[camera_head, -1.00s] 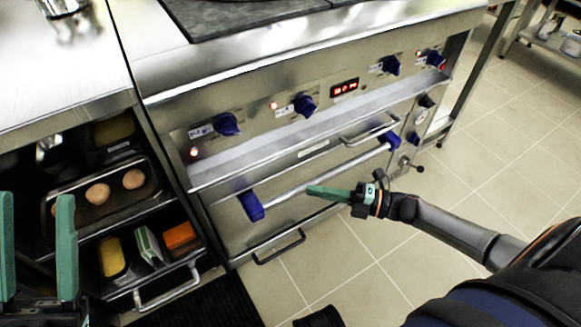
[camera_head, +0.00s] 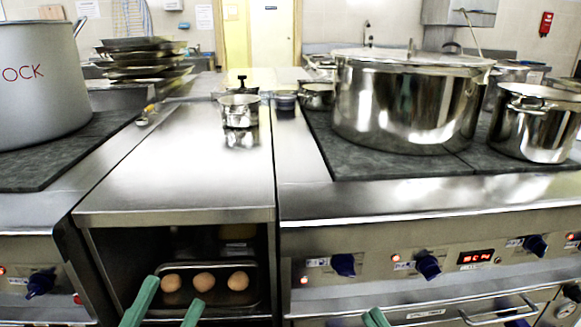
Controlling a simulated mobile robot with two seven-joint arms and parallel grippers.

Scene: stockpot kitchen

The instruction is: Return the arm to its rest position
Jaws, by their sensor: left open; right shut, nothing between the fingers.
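My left gripper (camera_head: 175,292) shows at the bottom of the head view, left of the middle. Its two green fingers are apart with nothing between them, in front of the open shelf bay under the steel counter. My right gripper (camera_head: 375,318) shows only as a green fingertip at the bottom edge, in front of the right stove's front. It is shut and empty. The rest of both arms is out of view.
A tray (camera_head: 262,285) with several eggs sits in the bay below the steel counter (camera_head: 190,185). A large lidded stockpot (camera_head: 405,105) stands on the right stove, with a smaller pot (camera_head: 535,125) beside it. A grey stockpot (camera_head: 35,90) stands at left.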

